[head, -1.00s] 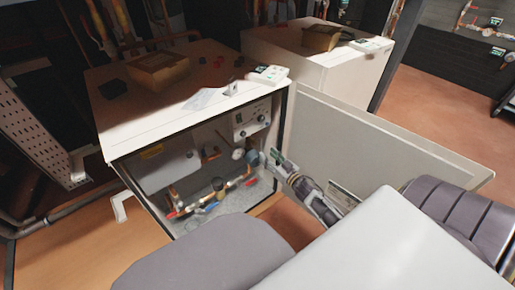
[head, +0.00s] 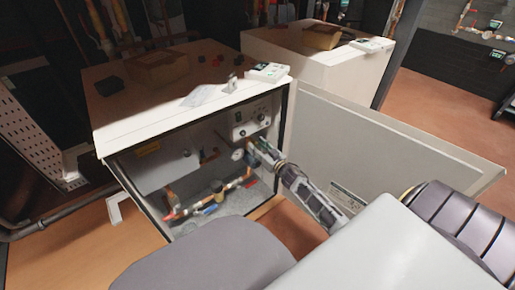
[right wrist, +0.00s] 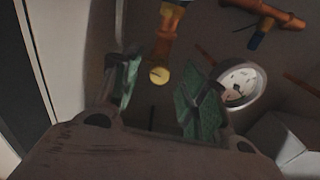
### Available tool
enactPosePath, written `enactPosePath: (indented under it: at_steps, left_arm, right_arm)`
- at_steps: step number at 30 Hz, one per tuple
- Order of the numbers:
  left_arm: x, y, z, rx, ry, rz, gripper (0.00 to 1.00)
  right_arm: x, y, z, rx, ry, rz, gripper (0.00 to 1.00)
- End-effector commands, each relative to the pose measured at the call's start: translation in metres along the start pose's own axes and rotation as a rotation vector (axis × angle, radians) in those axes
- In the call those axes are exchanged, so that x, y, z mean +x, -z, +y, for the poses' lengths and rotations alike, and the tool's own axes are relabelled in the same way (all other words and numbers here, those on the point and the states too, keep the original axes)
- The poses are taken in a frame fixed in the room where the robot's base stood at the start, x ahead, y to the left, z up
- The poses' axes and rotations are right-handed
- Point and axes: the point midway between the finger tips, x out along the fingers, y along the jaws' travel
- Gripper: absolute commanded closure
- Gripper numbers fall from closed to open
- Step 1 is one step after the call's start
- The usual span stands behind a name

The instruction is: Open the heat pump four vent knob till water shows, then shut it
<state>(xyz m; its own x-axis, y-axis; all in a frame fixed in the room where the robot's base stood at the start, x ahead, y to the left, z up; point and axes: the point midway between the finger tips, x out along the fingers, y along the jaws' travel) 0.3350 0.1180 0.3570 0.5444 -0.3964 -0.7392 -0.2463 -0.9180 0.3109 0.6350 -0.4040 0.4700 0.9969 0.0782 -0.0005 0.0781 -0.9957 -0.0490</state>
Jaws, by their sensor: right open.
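The open heat pump cabinet (head: 190,122) stands ahead with its front door (head: 375,135) swung out to the right. My right gripper (head: 257,152) reaches inside, near the pipework below the control panel. In the right wrist view, my right gripper (right wrist: 160,92) is open, with a green pad on each finger. A small round yellow knob (right wrist: 159,76) with a dark slot, apparently the vent knob, shows between and beyond the fingertips, and I see no finger touching it. A copper and brass pipe (right wrist: 166,40) runs above it. No water shows. My left gripper is not in view.
A white dial gauge (right wrist: 243,84) sits close to the right finger; the gauge also shows in the head view (head: 237,154). Pipes with red and blue handles (head: 210,208) lie low in the cabinet. A second white unit (head: 318,68) stands behind.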

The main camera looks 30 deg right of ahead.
Motion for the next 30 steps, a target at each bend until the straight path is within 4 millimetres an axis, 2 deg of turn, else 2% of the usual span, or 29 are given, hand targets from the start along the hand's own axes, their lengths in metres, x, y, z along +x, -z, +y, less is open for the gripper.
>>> enactPosePath:
  at_steps: [11, 14, 21, 30]
  left_arm:
    - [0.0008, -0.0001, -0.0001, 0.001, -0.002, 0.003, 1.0]
    - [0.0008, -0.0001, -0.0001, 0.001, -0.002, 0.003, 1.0]
    - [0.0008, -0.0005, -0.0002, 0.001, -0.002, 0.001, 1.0]
    - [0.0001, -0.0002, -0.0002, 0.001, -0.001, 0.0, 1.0]
  right_arm:
    - [0.0027, -0.0001, -0.0001, 0.0, 0.0, -0.001, 0.57]
    - [0.0027, -0.0001, -0.0002, 0.0, 0.0, 0.0, 0.67]
    - [0.0026, -0.0001, -0.0002, 0.0, 0.001, 0.0, 0.98]
    - [0.0026, 0.0, -0.0004, -0.009, 0.001, 0.0, 1.0]
